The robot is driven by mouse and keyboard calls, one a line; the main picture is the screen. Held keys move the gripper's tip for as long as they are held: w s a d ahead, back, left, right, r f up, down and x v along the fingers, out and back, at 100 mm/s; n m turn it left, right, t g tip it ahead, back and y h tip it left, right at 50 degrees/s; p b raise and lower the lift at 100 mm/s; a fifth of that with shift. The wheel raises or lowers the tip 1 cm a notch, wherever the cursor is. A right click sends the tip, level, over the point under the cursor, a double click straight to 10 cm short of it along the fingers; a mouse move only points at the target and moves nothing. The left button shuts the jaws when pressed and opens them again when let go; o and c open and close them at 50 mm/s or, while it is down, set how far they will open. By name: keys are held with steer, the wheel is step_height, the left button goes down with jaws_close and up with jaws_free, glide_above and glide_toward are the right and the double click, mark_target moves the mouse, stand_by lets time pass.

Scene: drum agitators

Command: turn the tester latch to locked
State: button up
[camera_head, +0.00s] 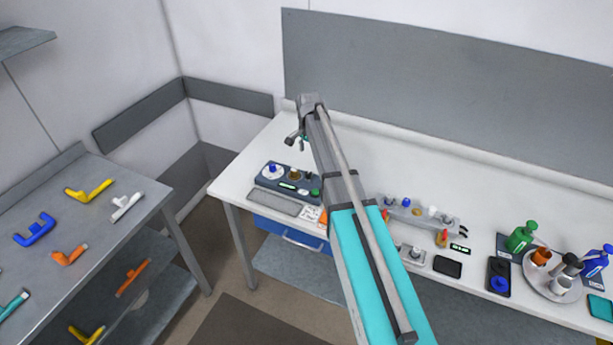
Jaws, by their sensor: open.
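A dark box-like device (281,186) stands on the left part of the white bench. It has a white disc with a blue knob (272,169), a brass-coloured knob (295,174), a small green display and a green part at its right end. It may be the tester, but no label is readable and I cannot make out which part is the latch. My gripper (297,141) is open and small in view, at the far end of my arm, above and behind the device in the picture. I see nothing between its fingers, and no contact with the device. My arm hides part of the bench's middle.
A grey fixture with several knobs (420,216) sits right of my arm. A grey table (148,211) with coloured pipe pieces is at left. The bench's back left is clear.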

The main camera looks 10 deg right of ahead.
mark_target(308, 172)
steer(key=shift+f+b, duration=4.6)
steer(key=shift+f, duration=0.25)
jaws_close()
steer(key=shift+a, duration=0.2)
